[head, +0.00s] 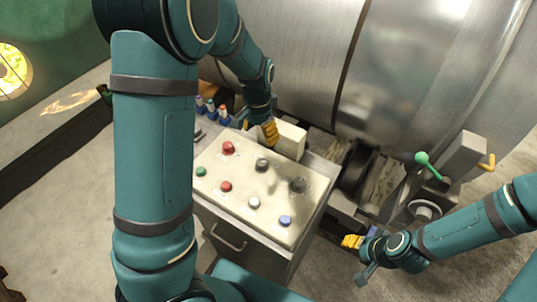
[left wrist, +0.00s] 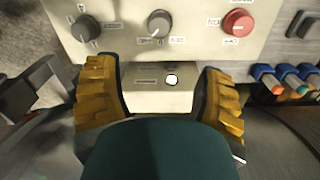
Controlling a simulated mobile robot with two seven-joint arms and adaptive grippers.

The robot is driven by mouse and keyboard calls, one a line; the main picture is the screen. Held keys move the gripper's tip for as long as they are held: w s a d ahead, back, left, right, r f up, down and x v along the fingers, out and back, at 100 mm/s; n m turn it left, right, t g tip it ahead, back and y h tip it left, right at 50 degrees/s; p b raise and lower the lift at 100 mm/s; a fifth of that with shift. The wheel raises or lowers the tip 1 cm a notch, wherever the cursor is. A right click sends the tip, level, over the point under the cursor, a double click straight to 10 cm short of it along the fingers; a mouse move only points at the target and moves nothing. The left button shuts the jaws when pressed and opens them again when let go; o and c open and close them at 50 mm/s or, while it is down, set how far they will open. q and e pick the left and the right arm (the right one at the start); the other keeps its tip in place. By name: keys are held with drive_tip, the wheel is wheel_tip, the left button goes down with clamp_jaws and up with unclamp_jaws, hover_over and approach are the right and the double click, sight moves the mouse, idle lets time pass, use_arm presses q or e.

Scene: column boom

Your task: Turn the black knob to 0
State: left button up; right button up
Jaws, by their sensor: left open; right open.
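Two dark knobs are on the sloped panel (head: 240,195). One knob (head: 262,165) is near the middle of the back row, and a darker one (head: 299,184) is further right. In the left wrist view the first is the grey knob (left wrist: 159,23) at top centre and the second is the darker knob (left wrist: 84,28) at top left. I cannot tell which setting either points to. My left gripper (head: 268,130) is open behind the panel, beside a cream box (head: 290,140). Its fingers (left wrist: 157,72) are apart and touch neither knob. My right gripper (head: 352,241) is open, right of the panel.
The panel also bears red buttons (head: 228,148), a green button (head: 201,171), a white one (head: 254,203) and a blue one (head: 286,220). A green-handled crank (head: 428,164) is at right. A large metal drum (head: 300,60) fills the back.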

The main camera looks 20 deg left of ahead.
sight(262, 162)
use_arm(q)
drive_tip(key=f, duration=0.9)
drive_tip(key=f+b, duration=0.1)
drive_tip(key=f, duration=0.3)
drive_tip(key=shift+s+d+f, duration=0.15)
drive_tip(key=shift+s+d, duration=0.1)
drive_tip(key=shift+s, duration=0.1)
clamp_jaws()
